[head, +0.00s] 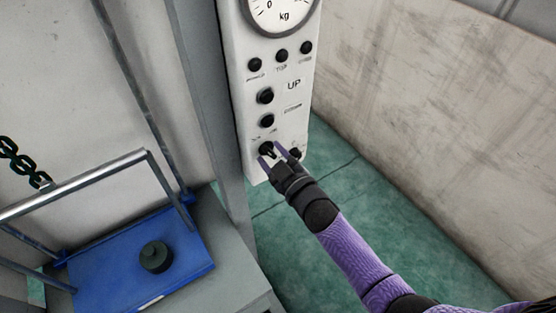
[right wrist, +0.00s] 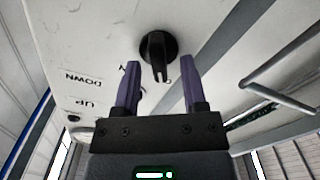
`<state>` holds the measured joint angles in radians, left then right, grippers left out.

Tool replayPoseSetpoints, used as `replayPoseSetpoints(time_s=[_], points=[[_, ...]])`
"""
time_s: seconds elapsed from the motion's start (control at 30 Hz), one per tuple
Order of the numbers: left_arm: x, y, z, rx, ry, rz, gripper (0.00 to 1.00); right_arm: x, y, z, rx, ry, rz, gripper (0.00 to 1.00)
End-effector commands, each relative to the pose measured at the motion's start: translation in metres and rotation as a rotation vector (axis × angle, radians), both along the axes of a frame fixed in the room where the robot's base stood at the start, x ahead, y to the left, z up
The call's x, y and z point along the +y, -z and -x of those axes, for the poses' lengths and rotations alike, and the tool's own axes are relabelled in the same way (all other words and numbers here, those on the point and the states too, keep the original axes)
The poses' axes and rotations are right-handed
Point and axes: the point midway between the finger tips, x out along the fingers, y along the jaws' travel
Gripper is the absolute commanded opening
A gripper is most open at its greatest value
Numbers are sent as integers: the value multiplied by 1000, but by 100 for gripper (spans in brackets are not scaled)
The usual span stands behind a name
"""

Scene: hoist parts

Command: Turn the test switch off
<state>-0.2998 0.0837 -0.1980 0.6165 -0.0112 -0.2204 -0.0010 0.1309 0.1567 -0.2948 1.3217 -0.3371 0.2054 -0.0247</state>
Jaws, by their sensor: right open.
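The test switch looks to be the black rotary knob (head: 266,149) low on the white control panel (head: 276,75). In the right wrist view the knob (right wrist: 157,56) has a raised handle pointing down the picture, slightly tilted. My right gripper (head: 276,150) is open, with its purple fingers at the knob. In the right wrist view my right gripper (right wrist: 160,78) has one finger on each side of the knob's handle, with a gap to both. The small labels by the knob are partly hidden and too small to read. My left gripper is not in view.
Several other black knobs sit above on the panel, with a kg dial (head: 281,12) at the top. A blue platform (head: 95,262) with a dark weight (head: 156,257) stands at left. A wall (head: 430,110) is at right.

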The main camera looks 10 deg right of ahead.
Motion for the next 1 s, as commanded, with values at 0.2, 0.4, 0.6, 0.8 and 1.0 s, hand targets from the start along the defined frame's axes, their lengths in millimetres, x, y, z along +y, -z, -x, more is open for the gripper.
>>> replayPoseSetpoints(time_s=[0.2,0.4,0.6,0.8,1.0], points=[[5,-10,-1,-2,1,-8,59,-15,-1,41,3,0,1,54],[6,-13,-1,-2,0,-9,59,-29,0,80,2,0,1,54],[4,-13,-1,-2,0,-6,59,-33,0,90,1,0,0,54],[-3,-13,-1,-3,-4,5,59,-33,0,90,0,-1,0,54],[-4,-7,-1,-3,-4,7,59,-35,18,92,40,13,0,54]])
